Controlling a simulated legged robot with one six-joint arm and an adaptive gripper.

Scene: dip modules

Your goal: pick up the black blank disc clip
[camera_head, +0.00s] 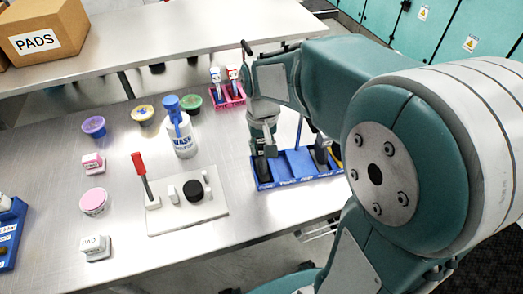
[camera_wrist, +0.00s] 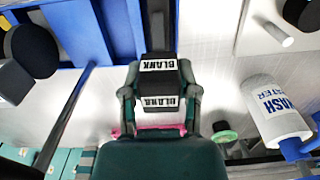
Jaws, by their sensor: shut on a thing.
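The black blank disc clip (camera_wrist: 158,85) is a dark block with white labels reading BLANK, seen upside down in the wrist view. My gripper (camera_wrist: 160,90) is shut on it, with one finger on each side. In the head view my gripper (camera_head: 263,140) points down at the left end of the blue rack (camera_head: 293,182), and a dark piece (camera_head: 262,168) shows just below it. The rack also shows in the wrist view (camera_wrist: 100,30). I cannot tell whether the clip is clear of the rack.
A pale board (camera_head: 190,215) bears a red-handled tool (camera_head: 141,172) and a black disc (camera_head: 193,190). Tubs stand further left.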

